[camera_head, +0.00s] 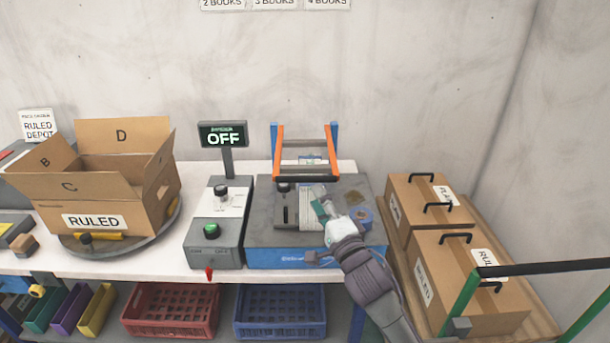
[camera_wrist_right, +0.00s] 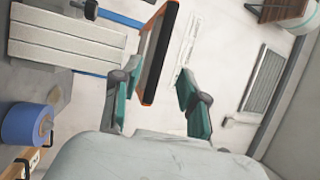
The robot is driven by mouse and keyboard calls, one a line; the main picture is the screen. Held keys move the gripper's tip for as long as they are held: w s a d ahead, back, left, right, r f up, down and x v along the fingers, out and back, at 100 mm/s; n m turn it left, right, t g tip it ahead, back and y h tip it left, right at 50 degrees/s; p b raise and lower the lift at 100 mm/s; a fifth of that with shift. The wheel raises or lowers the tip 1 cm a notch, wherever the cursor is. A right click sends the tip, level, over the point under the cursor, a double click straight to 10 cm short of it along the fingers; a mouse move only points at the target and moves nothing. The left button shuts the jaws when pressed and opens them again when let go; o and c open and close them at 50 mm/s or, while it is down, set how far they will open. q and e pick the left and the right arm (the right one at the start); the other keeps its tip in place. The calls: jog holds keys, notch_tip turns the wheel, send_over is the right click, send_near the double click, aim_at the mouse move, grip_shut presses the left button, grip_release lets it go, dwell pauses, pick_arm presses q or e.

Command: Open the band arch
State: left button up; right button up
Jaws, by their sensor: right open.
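The band arch (camera_head: 306,174) is an orange and blue frame at the back of the grey machine (camera_head: 270,232) with a blue front. My right gripper (camera_head: 319,200) reaches over the machine from the front right, in front of the arch. In the right wrist view its two teal fingers (camera_wrist_right: 158,78) are apart, with the lower end of the orange bar appearing between their tips. I cannot tell whether they touch it. The gripper partly covers a pale ribbed block (camera_head: 309,215). My left gripper is not in view.
A blue tape roll (camera_head: 361,215) lies right of the gripper on the machine. A control box (camera_head: 215,240) with a green button and an OFF display (camera_head: 222,135) stand left. An open RULED carton (camera_head: 100,205) is further left; closed cartons (camera_head: 465,275) stand right.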

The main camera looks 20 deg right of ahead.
aim_at(307, 182)
jog(key=p+x, duration=0.1)
jog(key=x, duration=0.6)
jog(key=shift+w+a, duration=0.1)
jog(key=shift+w, duration=0.25)
grip_shut()
